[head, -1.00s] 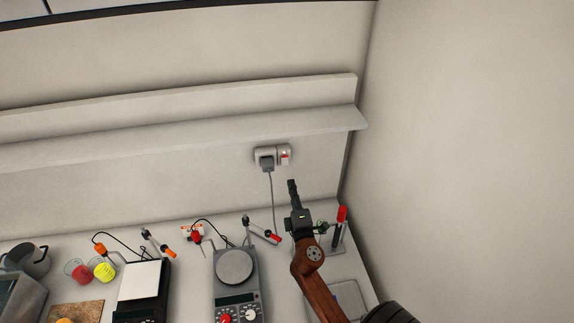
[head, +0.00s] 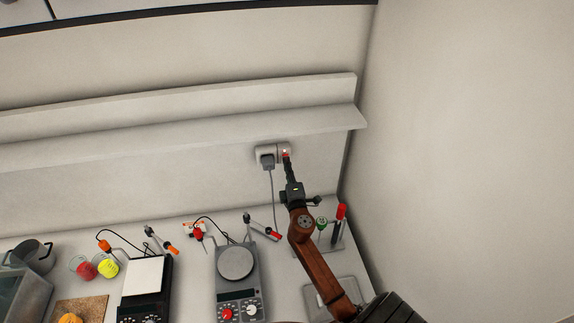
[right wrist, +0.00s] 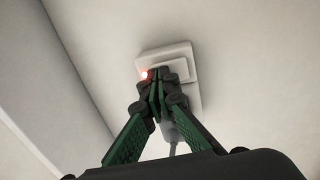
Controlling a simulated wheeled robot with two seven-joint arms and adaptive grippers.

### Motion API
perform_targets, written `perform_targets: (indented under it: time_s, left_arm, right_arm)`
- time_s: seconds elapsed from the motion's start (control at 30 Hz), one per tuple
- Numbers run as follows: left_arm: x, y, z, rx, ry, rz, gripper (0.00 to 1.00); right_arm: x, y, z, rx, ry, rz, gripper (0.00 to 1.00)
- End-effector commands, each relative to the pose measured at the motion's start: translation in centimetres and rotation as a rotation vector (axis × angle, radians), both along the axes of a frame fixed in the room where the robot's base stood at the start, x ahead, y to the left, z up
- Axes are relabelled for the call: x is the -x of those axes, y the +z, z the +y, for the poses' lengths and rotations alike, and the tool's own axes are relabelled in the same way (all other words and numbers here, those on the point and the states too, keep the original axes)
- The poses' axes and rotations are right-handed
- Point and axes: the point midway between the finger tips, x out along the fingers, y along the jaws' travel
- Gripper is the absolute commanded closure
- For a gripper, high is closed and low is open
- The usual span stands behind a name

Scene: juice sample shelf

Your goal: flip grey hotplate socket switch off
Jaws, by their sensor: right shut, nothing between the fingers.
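The wall socket (head: 258,149) is a pale double plate on the back wall under the shelf. A grey plug (head: 267,159) with a cable hanging down sits in its left part. The red-lit switch (head: 285,153) is on its right part. My right gripper (head: 286,157) is shut and empty, its fingertips at the switch and partly covering it. In the right wrist view the closed fingertips (right wrist: 157,74) are at the socket plate (right wrist: 179,52), with a red glow (right wrist: 144,75) beside them. I cannot tell whether they touch. My left gripper is not in view.
A shelf ledge (head: 200,138) runs above the socket, and a side wall (head: 460,150) stands to the right.

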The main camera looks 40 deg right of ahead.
Motion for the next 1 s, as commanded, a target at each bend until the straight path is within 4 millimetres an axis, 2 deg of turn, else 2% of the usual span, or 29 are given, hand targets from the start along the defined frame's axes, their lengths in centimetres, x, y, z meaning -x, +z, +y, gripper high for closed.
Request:
perform_targets:
  time_s: [0.1, 0.47, 0.63, 0.73, 1.0]
  left_arm:
    - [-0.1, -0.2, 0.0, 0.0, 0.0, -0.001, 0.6]
    - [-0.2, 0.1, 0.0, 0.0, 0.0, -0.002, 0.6]
    - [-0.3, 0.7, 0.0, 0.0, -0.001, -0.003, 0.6]
    - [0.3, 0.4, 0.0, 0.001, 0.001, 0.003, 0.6]
    - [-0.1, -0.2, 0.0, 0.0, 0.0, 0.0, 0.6]
  right_arm:
    - [-0.6, 0.4, -0.4, -0.001, -0.001, -0.001, 1.0]
    - [0.0, 0.6, 0.4, -0.001, 0.002, -0.002, 1.0]
    - [1.9, 1.1, 2.0, -0.003, 0.003, 0.0, 1.0]
    - [4.1, 1.2, 3.1, -0.002, 0.003, -0.001, 1.0]
    - [8.1, 2.0, 6.2, -0.002, 0.015, -0.001, 1.0]
